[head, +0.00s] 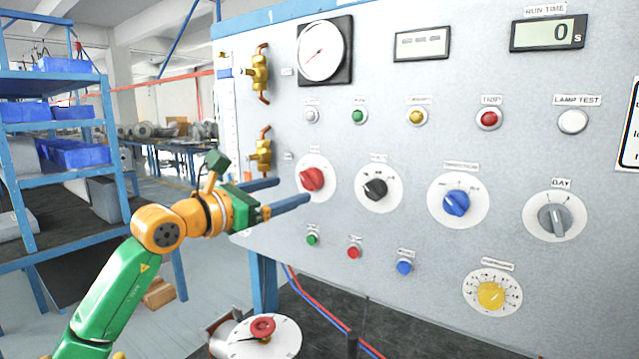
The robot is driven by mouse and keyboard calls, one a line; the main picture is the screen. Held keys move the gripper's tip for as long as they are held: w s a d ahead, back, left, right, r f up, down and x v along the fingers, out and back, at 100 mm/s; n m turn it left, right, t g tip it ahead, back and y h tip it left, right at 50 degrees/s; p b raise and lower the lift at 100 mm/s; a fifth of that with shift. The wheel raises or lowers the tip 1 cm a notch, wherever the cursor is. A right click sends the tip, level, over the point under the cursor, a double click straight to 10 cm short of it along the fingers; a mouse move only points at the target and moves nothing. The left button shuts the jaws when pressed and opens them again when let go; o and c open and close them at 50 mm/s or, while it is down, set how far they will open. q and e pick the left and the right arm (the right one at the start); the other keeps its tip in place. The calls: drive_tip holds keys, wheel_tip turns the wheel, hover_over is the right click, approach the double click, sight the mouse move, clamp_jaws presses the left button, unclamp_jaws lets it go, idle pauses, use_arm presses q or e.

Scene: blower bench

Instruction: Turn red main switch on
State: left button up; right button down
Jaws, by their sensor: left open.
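The red main switch (312,179) is a red rotary knob on a white round plate, at the left of the knob row on the grey panel (470,260). Its knob sits at a tilt, and its small plate markings are too small to read. My left gripper (290,193) is open, its two dark blue fingers pointing at the panel. The fingertips are just left of the red knob, one a little higher than the other. I cannot tell whether they touch the plate. My right gripper is not in view.
Black (376,189), blue (456,203) and grey (555,217) knobs sit right of the red one. Small push buttons are below, lamps above. Brass valves (261,155) line the panel's left edge.

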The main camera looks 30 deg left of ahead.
sight(304, 182)
use_arm(q)
drive_tip(key=r+p, duration=0.1)
drive_tip(key=p, duration=0.1)
drive_tip(key=shift+w+r+p, duration=0.3)
drive_tip(key=shift+w+r, duration=0.05)
drive_tip(key=x, duration=0.1)
drive_tip(key=p+x, duration=0.1)
drive_tip(key=x, duration=0.1)
drive_tip(key=p+x, duration=0.1)
drive_tip(key=shift+w+d+f, duration=0.1)
drive_tip(key=shift+d+f, duration=0.15)
drive_tip(key=shift+f, duration=0.05)
drive_tip(key=shift+w+f, duration=0.25)
drive_tip(key=shift+w, duration=0.05)
drive_tip(key=shift+s, duration=0.15)
drive_tip(key=shift+c, duration=0.2)
drive_tip(key=shift+s+a+r, duration=0.1)
drive_tip(key=shift+s, duration=0.05)
drive_tip(key=c, duration=1.3)
drive_tip(key=shift+r, duration=0.1)
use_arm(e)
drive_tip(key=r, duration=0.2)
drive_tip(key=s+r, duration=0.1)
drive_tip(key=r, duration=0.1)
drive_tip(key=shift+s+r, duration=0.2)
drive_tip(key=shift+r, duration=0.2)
